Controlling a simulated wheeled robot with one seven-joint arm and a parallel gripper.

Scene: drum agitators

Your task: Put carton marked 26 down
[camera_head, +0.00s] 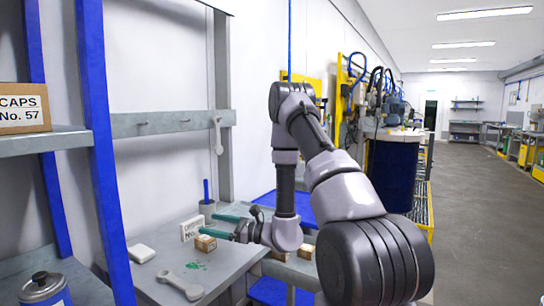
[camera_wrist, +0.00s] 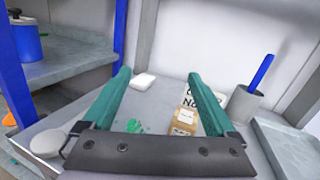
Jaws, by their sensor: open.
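A small brown carton (camera_head: 206,243) with a pale label stands on the grey bench. It also shows in the wrist view (camera_wrist: 184,121), beside and partly behind the right finger; its number is too small to read. My gripper (camera_head: 208,224) has two teal fingers. In the wrist view my gripper (camera_wrist: 159,75) is open, the fingers wide apart with nothing held between them. I cannot tell whether the right finger touches the carton. A white sign (camera_head: 191,229) with partly hidden lettering stands just behind the carton.
The grey bench (camera_head: 222,272) also bears a white block (camera_head: 141,253), a grey wrench (camera_head: 181,283), a green stain and a grey cup (camera_head: 207,208) with a blue-handled tool. A blue rack post (camera_head: 103,150) rises at left. More small cartons (camera_head: 305,251) sit to the right.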

